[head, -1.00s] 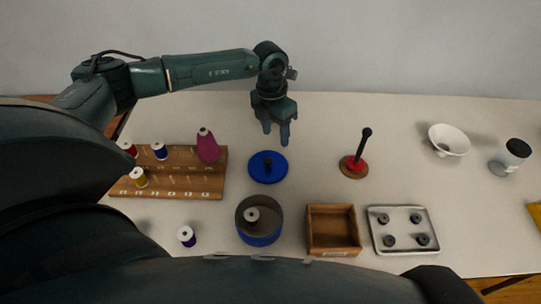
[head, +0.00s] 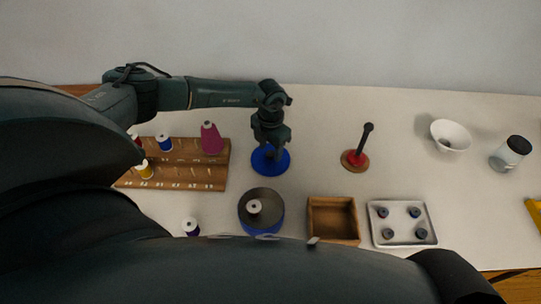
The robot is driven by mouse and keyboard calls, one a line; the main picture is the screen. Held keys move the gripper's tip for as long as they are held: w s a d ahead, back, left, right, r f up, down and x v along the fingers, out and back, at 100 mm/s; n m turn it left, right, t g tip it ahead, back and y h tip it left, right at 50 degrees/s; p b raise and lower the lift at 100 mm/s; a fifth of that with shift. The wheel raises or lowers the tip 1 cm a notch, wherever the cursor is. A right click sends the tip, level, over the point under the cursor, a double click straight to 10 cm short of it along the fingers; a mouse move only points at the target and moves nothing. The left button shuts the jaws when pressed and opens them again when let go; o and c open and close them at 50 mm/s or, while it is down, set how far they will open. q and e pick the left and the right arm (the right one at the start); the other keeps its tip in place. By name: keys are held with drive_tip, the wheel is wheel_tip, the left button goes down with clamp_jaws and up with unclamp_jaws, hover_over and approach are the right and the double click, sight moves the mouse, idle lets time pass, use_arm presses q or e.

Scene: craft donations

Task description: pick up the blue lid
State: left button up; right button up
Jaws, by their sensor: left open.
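The blue lid (head: 284,166) is a flat round disc lying on the white table, left of the middle in the head view. Its dark centre knob is hidden behind my gripper. My left gripper (head: 271,154) points down right over the middle of the lid and is open. Its fingertips are low, around where the knob stands; whether they touch it I cannot tell. My right gripper is not in view.
A round blue tin (head: 262,225) with a spool inside stands in front of the lid. A wooden spool rack (head: 190,176) is close on the left.

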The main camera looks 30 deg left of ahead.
use_arm(q)
drive_tip(key=shift+f, duration=0.65)
drive_tip(key=shift+c, duration=0.6)
drive_tip(key=c, duration=0.9)
